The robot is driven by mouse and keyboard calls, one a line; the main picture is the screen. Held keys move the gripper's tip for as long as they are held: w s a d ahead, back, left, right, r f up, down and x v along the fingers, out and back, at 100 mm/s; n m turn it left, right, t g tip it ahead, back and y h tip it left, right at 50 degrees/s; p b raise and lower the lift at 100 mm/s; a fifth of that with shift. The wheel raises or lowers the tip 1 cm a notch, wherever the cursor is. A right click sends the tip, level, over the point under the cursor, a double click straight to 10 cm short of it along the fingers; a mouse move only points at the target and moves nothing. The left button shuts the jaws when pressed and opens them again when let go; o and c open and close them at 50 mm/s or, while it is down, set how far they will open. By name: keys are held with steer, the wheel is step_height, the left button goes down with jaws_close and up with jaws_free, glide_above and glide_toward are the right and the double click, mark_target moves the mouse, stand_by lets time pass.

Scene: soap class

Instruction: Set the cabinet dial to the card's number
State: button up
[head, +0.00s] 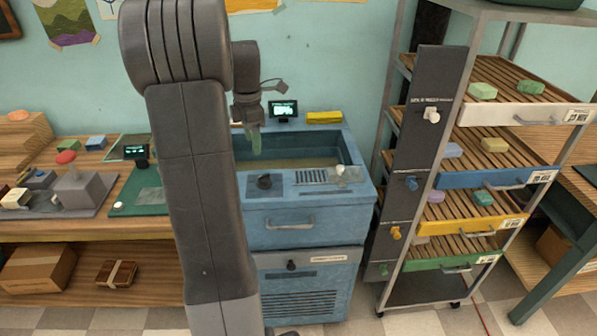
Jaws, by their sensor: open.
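The blue cabinet (352,222) stands at the middle, with an open basin in its top. Another dark knob (291,265) is on the lower front, beside a pale label strip (327,258). I cannot read a number on any card or the dials' settings. My gripper (254,128) is open and points down over the basin's left side, above and behind the black dial, apart from it. A green piece shows at its tip; I cannot tell what it is. My arm hides the cabinet's left edge.
A small lit display (283,109) and a yellow block (324,117) stand behind the basin. At right is a tall rack (417,160) with coloured knobs and slatted soap shelves. At left, a wooden bench (60,229) holds soaps and a scale-like display (136,153).

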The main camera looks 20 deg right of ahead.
mark_target(264, 175)
steer(key=shift+n, duration=0.3)
steer(key=f, duration=0.4)
steer(key=d+f+p, duration=0.1)
steer(key=f, duration=0.4)
steer(key=w+d+f, duration=0.1)
steer(key=f, duration=0.4)
steer(key=shift+d, duration=0.15)
steer(key=c, duration=1)
